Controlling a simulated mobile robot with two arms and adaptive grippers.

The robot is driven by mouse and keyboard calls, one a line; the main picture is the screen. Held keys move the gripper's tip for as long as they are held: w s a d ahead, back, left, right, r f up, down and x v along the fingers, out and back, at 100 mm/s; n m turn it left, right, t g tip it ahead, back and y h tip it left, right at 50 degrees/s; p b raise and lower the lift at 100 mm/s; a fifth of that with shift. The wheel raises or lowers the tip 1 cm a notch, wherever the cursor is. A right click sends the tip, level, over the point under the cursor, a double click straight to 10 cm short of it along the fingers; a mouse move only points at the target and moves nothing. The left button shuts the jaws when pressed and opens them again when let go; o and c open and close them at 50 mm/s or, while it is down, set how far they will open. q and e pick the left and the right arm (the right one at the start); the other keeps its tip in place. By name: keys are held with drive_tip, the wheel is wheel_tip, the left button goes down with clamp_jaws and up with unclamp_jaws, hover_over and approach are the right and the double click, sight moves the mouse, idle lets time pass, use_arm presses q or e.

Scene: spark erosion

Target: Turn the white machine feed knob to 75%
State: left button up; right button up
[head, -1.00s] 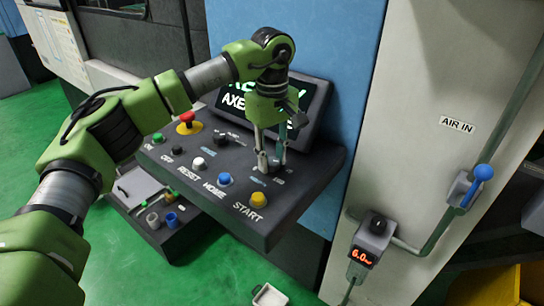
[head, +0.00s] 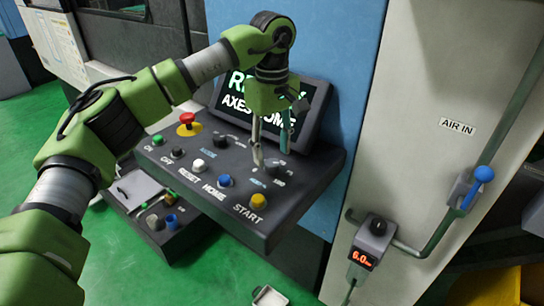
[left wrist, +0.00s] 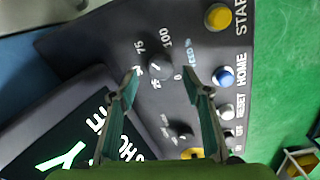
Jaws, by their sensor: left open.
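The feed knob (head: 272,168) is a dark round knob near the right rear of the slanted control panel (head: 302,189). In the left wrist view the same knob (left wrist: 160,67) has white scale marks around it, with 75, 100 and 0 readable. I cannot tell where its pointer stands. My left gripper (head: 273,156) is open and empty, pointing down just above the knob. In the left wrist view its fingertips (left wrist: 161,76) lie on either side of the knob, apart from it. My right gripper is not in view.
A second dark knob (head: 221,140), a red stop button (head: 187,118) and white (head: 198,165), blue (head: 225,180) and yellow (head: 258,201) buttons share the panel. A screen (head: 312,108) stands behind the gripper. An air valve with blue handle (head: 483,173) is at the right.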

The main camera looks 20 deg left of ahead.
sight(272, 163)
use_arm(q)
wheel_tip(272, 163, up, 9)
idle(0.3)
idle(0.4)
